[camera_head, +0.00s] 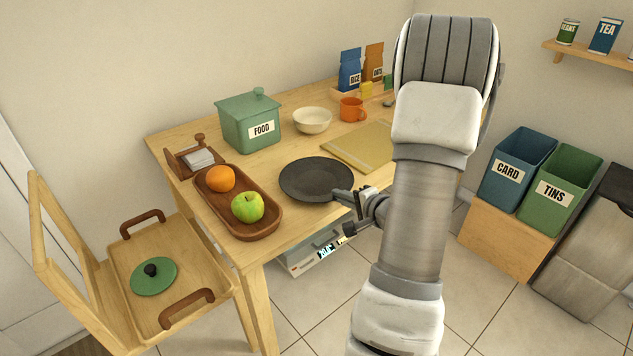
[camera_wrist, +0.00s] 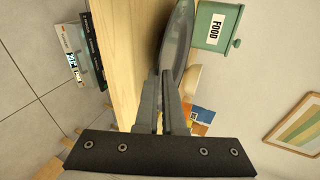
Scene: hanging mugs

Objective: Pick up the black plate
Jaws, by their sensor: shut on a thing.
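The black plate (camera_head: 316,179) is round and dark, at the table's front edge, right of a wooden tray. In the wrist view the plate (camera_wrist: 178,45) shows edge-on, running up from between the fingers. My gripper (camera_head: 345,200) reaches in from the right at the plate's near right rim. Its fingers are shut on that rim; they also show in the wrist view (camera_wrist: 161,100). I cannot tell whether the plate is clear of the tabletop.
The wooden tray (camera_head: 270,222) holds an orange (camera_head: 220,179) and a green apple (camera_head: 248,207). A green FOOD box (camera_head: 249,122), a cream bowl (camera_head: 312,120), an orange mug (camera_head: 351,109) and a yellow board (camera_head: 362,147) stand behind the plate. A chair (camera_head: 190,258) stands front left.

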